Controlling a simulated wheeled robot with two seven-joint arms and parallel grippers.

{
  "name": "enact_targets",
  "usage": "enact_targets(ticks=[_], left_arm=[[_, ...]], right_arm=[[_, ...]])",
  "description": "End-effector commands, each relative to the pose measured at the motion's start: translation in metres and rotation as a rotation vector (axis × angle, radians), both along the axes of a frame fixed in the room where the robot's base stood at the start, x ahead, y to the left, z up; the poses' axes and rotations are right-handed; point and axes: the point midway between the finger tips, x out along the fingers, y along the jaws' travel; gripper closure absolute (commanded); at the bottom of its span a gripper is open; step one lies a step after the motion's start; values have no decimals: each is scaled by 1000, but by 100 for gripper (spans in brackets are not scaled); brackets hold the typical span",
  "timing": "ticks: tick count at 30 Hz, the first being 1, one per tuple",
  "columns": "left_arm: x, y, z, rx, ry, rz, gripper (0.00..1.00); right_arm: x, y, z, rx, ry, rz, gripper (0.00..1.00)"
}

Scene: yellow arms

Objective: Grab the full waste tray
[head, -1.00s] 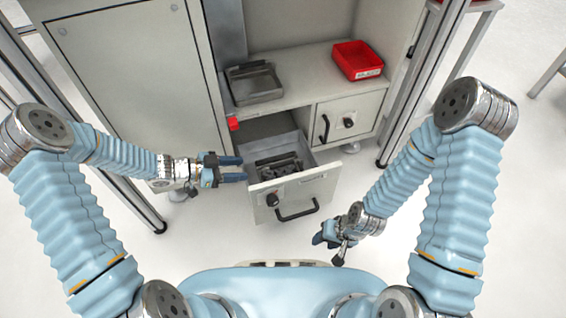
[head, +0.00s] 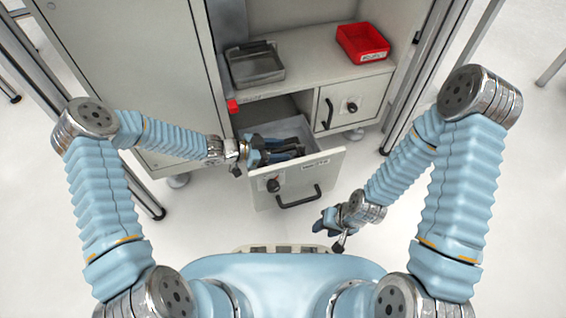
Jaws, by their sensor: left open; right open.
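The open drawer (head: 318,174) of the grey cabinet holds a dark, filled tray (head: 268,158), which is mostly hidden behind my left gripper. My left gripper (head: 298,148) reaches into the drawer from the left, with its fingers open over the tray. I cannot tell whether the fingers touch the tray. My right gripper (head: 322,224) is open and empty, low in front of the drawer and to the right of its handle. A second grey metal tray (head: 256,66), which looks empty, sits on the cabinet shelf above.
A red bin (head: 362,43) stands at the right of the shelf. Metal frame posts stand on both sides. The floor in front is clear.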

Motion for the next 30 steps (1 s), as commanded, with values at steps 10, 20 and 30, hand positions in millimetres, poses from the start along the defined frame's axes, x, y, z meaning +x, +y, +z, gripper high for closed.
enact_targets(ticks=[10, 20, 30], left_arm=[[1, -2, 0, 0, 1, 0, 67], [1, -2, 0, 0, 1, 0, 100], [0, -1, 0, 0, 1, 0, 100]], right_arm=[[0, 0, 0, 0, -1, 0, 57], [0, 0, 0, 0, 0, 0, 57], [0, 0, 0, 0, 0, 0, 57]])
